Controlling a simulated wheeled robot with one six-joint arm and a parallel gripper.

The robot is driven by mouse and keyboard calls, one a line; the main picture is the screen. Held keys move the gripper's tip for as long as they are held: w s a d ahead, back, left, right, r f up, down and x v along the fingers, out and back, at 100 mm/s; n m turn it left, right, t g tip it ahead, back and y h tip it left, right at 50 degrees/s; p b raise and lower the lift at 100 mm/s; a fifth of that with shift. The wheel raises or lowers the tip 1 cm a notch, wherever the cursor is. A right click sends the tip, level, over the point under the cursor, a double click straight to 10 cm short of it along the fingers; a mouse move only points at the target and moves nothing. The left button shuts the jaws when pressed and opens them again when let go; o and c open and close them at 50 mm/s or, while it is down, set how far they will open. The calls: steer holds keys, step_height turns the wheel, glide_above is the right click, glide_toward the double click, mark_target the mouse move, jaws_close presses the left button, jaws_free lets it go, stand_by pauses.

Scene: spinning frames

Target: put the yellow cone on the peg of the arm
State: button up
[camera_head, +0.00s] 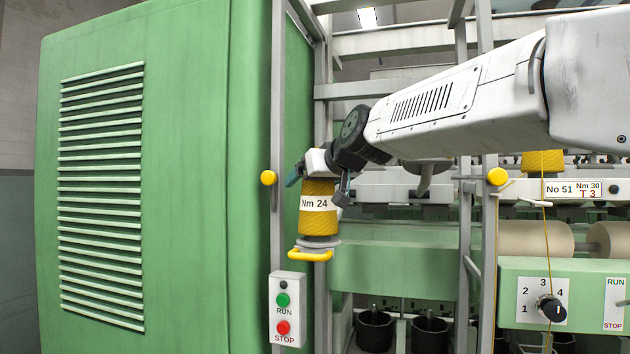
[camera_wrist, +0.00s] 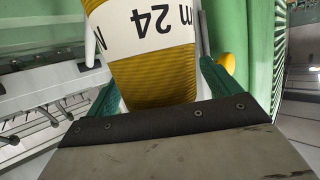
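The yellow cone (camera_head: 318,224), with a white "Nm 24" band, stands upright over a grey round base (camera_head: 318,242) with a yellow handle (camera_head: 310,255) at the green cabinet's right edge. The peg is hidden, apparently inside the cone. My gripper (camera_head: 317,185) comes in from the upper right at the cone's top. One finger is on each side of the cone, and the left one stands visibly apart from it. In the wrist view the cone (camera_wrist: 155,75) lies between the green fingers of my gripper (camera_wrist: 160,85). The fingers look open; contact on the right side is unclear.
The green cabinet (camera_head: 150,180) fills the left. A grey post (camera_head: 279,120) with a yellow knob (camera_head: 268,177) stands just left of the cone. A RUN/STOP box (camera_head: 287,308) hangs below. Another yellow cone (camera_head: 543,161), rolls and a dial panel (camera_head: 565,294) are at the right.

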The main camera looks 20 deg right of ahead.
mark_target(324, 204)
steer(key=v, duration=0.8)
steer(key=shift+a+f, duration=0.1)
stand_by(0.6)
steer(key=f, duration=0.1)
steer(key=s+f+g, duration=0.1)
steer(key=f, duration=0.1)
steer(key=f+g, duration=0.1)
steer(key=f, duration=0.1)
steer(key=shift+s+a+f+m, duration=0.1)
steer(key=shift+s+f+m, duration=0.05)
steer(key=shift+f+m, duration=0.15)
steer(key=s+d+f+m+g+h, duration=0.1)
steer(key=s+f+g, duration=0.9)
steer(key=s+f, duration=2)
steer(key=shift+s+d+g+h, duration=0.3)
steer(key=shift+s+d+h, duration=0.1)
steer(key=shift+d+h, duration=0.3)
